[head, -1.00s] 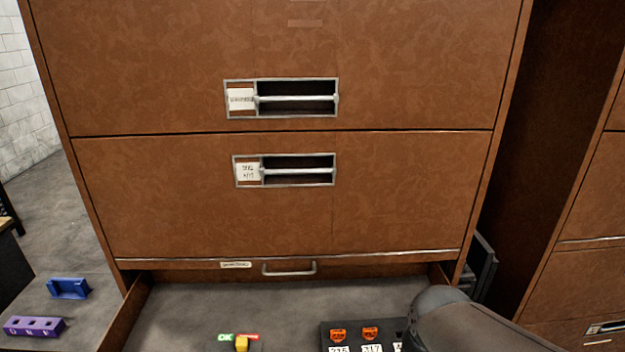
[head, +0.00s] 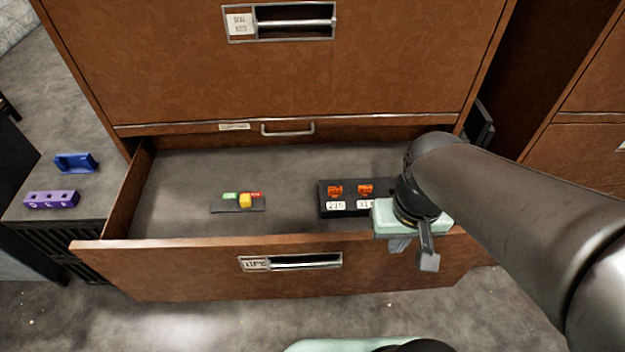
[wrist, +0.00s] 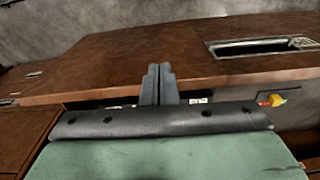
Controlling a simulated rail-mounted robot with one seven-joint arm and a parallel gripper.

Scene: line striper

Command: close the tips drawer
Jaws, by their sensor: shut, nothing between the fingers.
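The tips drawer (head: 190,272) is the low brown drawer, pulled well out from the cabinet. Its front bears a label and a recessed metal handle (head: 305,261); the label appears to read "TIPS". My gripper (head: 415,255) is at the right part of the drawer front's top edge, to the right of the handle. In the wrist view, my gripper's fingers (wrist: 158,72) are together and empty, pointing at the drawer front (wrist: 130,65), with the handle (wrist: 260,46) to their right. I cannot tell whether the fingers touch the front.
Inside the drawer are a black block with orange pieces (head: 345,204) and a small plate with green, yellow and red parts (head: 240,202). A shut shallow drawer with a thin handle (head: 287,129) is above. Purple (head: 52,199) and blue (head: 76,163) holders stand left. Floor in front is clear.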

